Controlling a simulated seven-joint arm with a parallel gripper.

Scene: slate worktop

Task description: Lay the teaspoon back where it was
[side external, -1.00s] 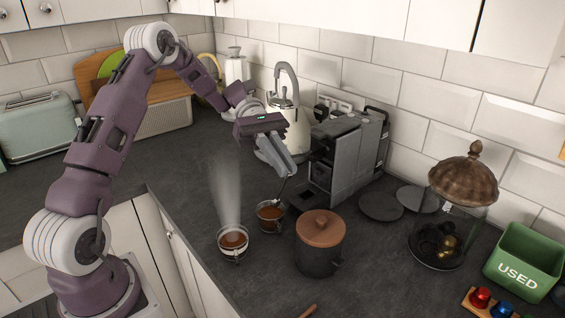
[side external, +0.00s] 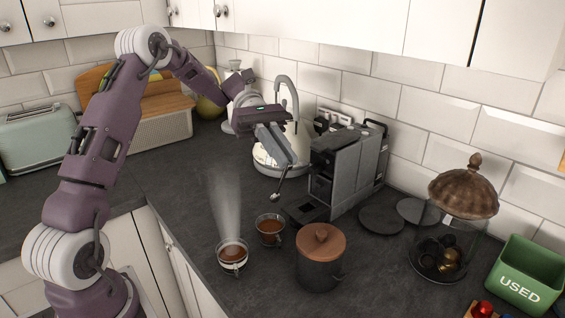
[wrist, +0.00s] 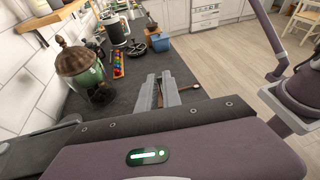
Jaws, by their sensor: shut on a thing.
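My gripper (side external: 289,163) is shut on the teaspoon (side external: 275,197), which hangs tilted with its small bowl lowest. The bowl is in the air above and behind a glass cup of brown drink (side external: 270,229), apart from it. A second cup (side external: 232,257), with steam rising from it, stands to the left and nearer the counter edge.
A grey coffee machine (side external: 345,175) stands right of the gripper, a kettle (side external: 265,160) behind it. A dark pot with a terracotta lid (side external: 320,240), a glass jar with a wooden lid (side external: 463,195) and a green bin (side external: 520,285) stand to the right. Worktop left of the cups is clear.

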